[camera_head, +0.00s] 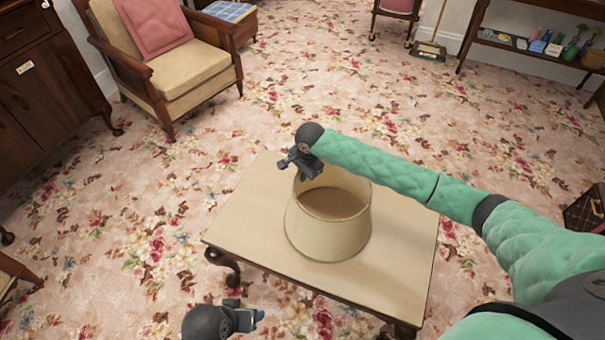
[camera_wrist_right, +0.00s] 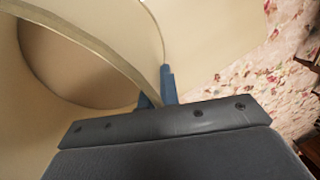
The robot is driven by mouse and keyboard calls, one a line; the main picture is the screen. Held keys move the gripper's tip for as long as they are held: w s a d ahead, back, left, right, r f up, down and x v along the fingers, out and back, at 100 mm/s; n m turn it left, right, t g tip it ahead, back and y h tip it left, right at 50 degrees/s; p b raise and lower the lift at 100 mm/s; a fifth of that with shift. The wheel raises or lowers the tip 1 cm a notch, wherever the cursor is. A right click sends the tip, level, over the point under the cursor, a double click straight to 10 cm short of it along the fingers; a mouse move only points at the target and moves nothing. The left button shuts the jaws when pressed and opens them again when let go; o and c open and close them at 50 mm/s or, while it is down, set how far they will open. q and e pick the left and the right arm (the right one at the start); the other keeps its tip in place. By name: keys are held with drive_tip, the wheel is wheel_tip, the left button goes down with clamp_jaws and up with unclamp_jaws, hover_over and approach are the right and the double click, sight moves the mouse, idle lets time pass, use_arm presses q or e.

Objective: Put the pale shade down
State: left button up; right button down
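The pale shade (camera_head: 325,236), a cream, tapered lampshade open at the top, stands upright on the small wooden table (camera_head: 262,215). My right gripper (camera_head: 302,176) is at its upper rim, at the back left of the opening. In the right wrist view, the rim of the shade (camera_wrist_right: 105,55) runs between the two blue fingers (camera_wrist_right: 158,92), which are close together on either side of its wall. My left gripper (camera_head: 256,316) is low in the head view, in front of the table and apart from the shade. Its finger gap is not clear.
The tabletop is bare around the shade. An armchair (camera_head: 190,75) with a pink cushion stands at the back left, beside a dark cabinet (camera_head: 45,80). A shelf (camera_head: 530,48) with small items is at the back right. Flowered carpet (camera_head: 330,90) lies open between them.

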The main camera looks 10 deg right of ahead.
use_arm(q)
drive_tip(key=shift+r, duration=0.2)
use_arm(e)
drive_tip(key=c, duration=1.6)
unclamp_jaws()
drive_tip(key=shift+c, duration=0.2)
use_arm(q)
drive_tip(key=shift+f, duration=0.2)
use_arm(e)
drive_tip(key=shift+r, duration=0.25)
use_arm(q)
drive_tip(key=shift+w+d+f+b, duration=0.15)
drive_tip(key=shift+d+f+b, duration=0.15)
drive_tip(key=shift+d+f, duration=0.1)
use_arm(e)
wheel_tip(320, 180, up, 11)
drive_tip(key=s+d, duration=0.1)
drive_tip(key=shift+s+r, duration=0.2)
drive_tip(key=shift+s, duration=0.15)
use_arm(q)
drive_tip(key=shift+r, duration=0.1)
